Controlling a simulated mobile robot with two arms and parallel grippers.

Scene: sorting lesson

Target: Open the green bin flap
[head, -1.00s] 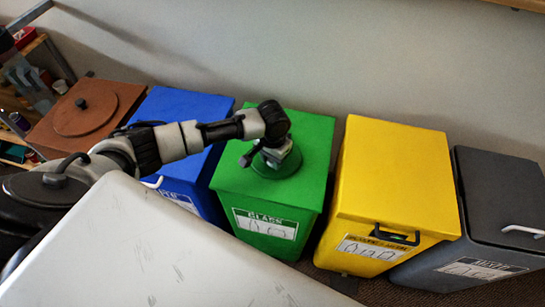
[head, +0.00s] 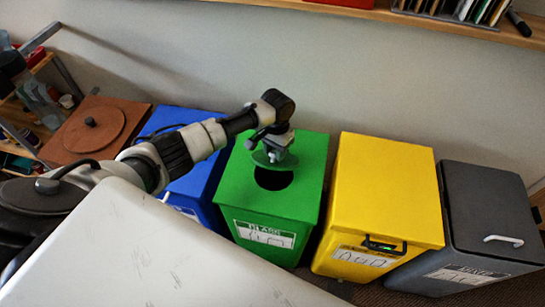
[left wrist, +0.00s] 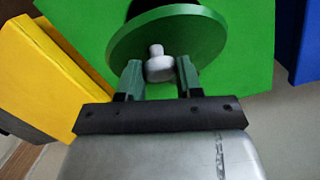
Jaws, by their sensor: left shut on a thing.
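The green bin (head: 305,185) stands between the blue and yellow bins, with a label on its front. Its round green flap (head: 259,160) is raised off the top and tilted, and a dark round hole (head: 272,181) shows in front of it. My left gripper (head: 275,153) is above the bin at the flap. In the left wrist view, my left gripper (left wrist: 160,70) is shut on the pale knob (left wrist: 160,66) of the flap (left wrist: 206,36), one finger on each side. The flap hides part of the hole there. My right gripper is not in view.
The blue bin (head: 188,118) is on the left, partly behind my left arm. The yellow bin (head: 385,190) and the grey bin (head: 485,200) are on the right. A brown box with a round lid (head: 95,135) stands far left. A wall and shelf (head: 450,25) are behind.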

